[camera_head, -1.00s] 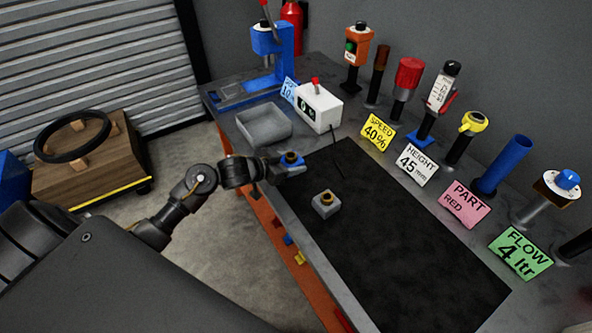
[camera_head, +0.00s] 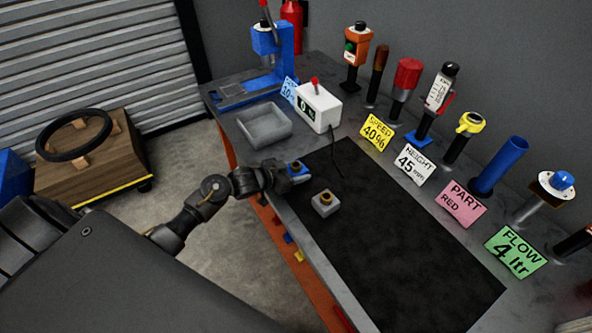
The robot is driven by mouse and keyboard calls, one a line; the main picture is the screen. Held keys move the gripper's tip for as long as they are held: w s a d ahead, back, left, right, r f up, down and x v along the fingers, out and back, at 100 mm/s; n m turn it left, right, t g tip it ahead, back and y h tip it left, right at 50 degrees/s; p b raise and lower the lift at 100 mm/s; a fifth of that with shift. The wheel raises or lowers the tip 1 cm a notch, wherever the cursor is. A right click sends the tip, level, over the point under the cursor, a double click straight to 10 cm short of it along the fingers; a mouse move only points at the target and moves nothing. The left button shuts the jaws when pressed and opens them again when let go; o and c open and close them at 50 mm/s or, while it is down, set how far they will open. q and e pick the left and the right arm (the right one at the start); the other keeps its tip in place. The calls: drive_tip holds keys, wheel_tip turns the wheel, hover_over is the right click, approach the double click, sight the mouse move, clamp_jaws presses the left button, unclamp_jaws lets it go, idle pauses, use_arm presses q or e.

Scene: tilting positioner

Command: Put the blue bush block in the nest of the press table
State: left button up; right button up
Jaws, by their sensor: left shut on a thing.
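My left gripper (camera_head: 284,175) is shut on the blue bush block (camera_head: 299,172), a grey block with a blue top. It holds the block over the near left edge of the black mat; I cannot tell how high. The jaws partly hide the block. A similar grey block with a yellow-brown top (camera_head: 325,203) stands on the mat just to the right and nearer. The blue press (camera_head: 276,52) stands at the far left end of the bench, with its blue table (camera_head: 245,92) in front; its nest is too small to make out. My right gripper is not in view.
A grey open tray (camera_head: 264,126) and a white box with a red lever (camera_head: 318,107) stand between the press and the black mat (camera_head: 400,245). Several upright tools and coloured cards, such as the yellow SPEED card (camera_head: 377,131), line the back. Most of the mat is clear.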

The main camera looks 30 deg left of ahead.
use_arm(q)
drive_tip(key=o, duration=1.6)
drive_tip(key=shift+f, duration=0.1)
drive_tip(key=shift+o, duration=0.2)
drive_tip(key=shift+f, duration=0.1)
